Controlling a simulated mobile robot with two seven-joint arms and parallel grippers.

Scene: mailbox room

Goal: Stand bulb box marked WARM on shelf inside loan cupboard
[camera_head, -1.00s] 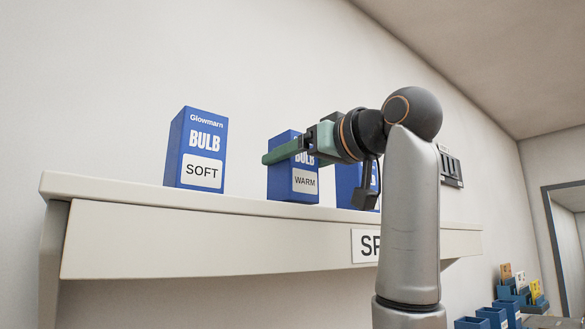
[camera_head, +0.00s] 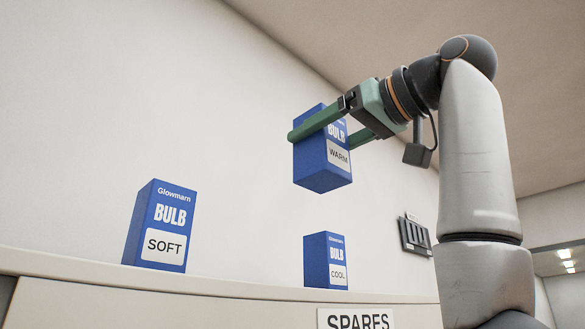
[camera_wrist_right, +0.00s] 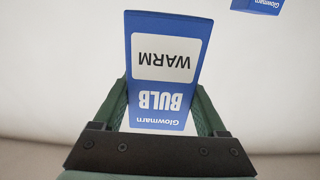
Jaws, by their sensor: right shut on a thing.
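The blue bulb box marked WARM (camera_head: 322,160) is up in the air above the shelf in the head view, roughly upright and a little tilted. My right gripper (camera_head: 330,128) is shut on it, with one green finger on each side. In the right wrist view the WARM box (camera_wrist_right: 165,75) shows upside down between the fingers of the right gripper (camera_wrist_right: 162,112). My left gripper is not in view. No loan cupboard shows in these frames.
The blue SOFT box (camera_head: 160,228) and the blue COOL box (camera_head: 326,262) stand on the pale shelf (camera_head: 230,288) labelled SPARES (camera_head: 356,319), with a gap between them. A dark wall rack (camera_head: 415,236) hangs at right. The air around the held box is clear.

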